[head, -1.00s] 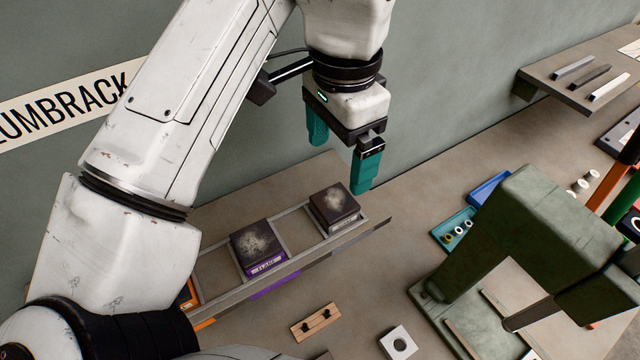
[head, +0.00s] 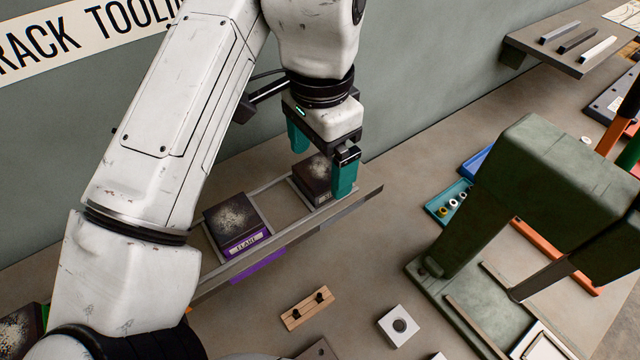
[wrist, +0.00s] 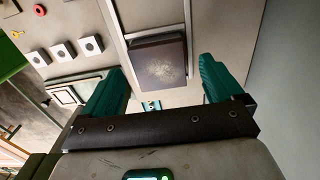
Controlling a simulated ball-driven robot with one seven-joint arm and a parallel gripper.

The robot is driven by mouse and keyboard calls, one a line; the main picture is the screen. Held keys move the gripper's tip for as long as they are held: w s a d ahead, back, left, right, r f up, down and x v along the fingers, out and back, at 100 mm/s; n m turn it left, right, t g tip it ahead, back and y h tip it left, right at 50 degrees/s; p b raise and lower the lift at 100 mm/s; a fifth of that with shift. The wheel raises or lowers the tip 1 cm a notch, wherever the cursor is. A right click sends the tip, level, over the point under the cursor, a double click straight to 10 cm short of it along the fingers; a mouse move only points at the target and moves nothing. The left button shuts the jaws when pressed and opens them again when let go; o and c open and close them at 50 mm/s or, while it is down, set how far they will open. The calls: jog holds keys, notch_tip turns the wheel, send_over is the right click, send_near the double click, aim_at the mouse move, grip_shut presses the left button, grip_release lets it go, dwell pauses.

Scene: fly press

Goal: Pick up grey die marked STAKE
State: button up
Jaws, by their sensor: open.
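A dark die (head: 311,175) with a pale speckled top sits in the right-hand bay of the wall-side rack (head: 275,217). Its front label looks greyish, but I cannot read it, and my gripper partly covers it. My gripper (head: 320,172) is open and points down over this die, one teal finger on its far side and one in front of its right end. In the wrist view the die (wrist: 158,62) shows between the two spread fingers (wrist: 163,66), with a gap on each side. I cannot tell how far the fingertips reach down beside it.
A similar die with a purple label reading FLARE (head: 237,222) stands in the bay to the left. The green press (head: 555,180) stands at right. A wooden piece with two pegs (head: 307,308) and a white block with a hole (head: 399,326) lie in front.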

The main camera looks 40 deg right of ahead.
jog(key=shift+f+b, duration=0.5)
jog(key=shift+f, duration=0.45)
jog(key=shift+r, duration=0.1)
grip_shut()
